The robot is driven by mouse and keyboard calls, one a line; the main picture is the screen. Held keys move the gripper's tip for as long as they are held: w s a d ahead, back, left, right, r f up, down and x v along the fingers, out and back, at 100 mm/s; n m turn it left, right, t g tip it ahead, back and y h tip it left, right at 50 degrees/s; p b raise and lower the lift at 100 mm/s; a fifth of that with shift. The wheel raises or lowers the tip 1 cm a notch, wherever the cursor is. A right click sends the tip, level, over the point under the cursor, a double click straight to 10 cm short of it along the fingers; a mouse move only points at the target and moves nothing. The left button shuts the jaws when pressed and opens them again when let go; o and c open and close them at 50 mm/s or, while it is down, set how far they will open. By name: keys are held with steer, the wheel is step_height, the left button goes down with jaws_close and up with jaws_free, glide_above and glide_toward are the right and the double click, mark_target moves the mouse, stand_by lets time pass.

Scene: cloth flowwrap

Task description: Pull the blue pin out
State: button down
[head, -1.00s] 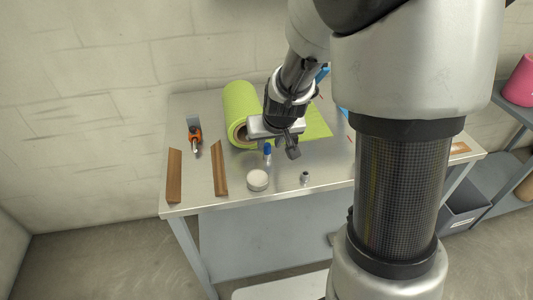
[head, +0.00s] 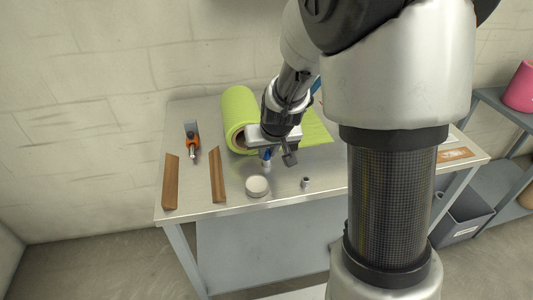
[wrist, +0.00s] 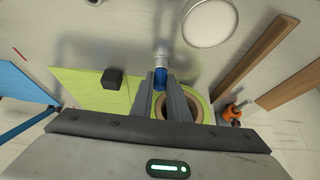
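The blue pin (head: 267,154) stands upright in a small pale grey holder (head: 266,166) on the table, in front of the green roll. In the wrist view the blue pin (wrist: 160,78) shows between the two fingers of my gripper (wrist: 160,86), near their tips. The fingers are apart, one on each side of the pin, with a thin gap seeming to show. Firm contact cannot be made out. The grey holder (wrist: 161,56) lies just beyond the tips. In the head view my gripper partly hides the pin.
The green roll (head: 238,110) lies behind the pin. A round white disc (head: 257,187) and a small metal piece (head: 305,183) are at the front. Wooden strips (head: 217,175) and an orange-handled tool (head: 192,142) are at left. A black block (wrist: 112,78) sits on the green sheet.

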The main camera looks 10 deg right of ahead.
steer(key=shift+r, duration=0.2)
steer(key=shift+r+p, duration=2.35)
steer(key=shift+r, duration=0.25)
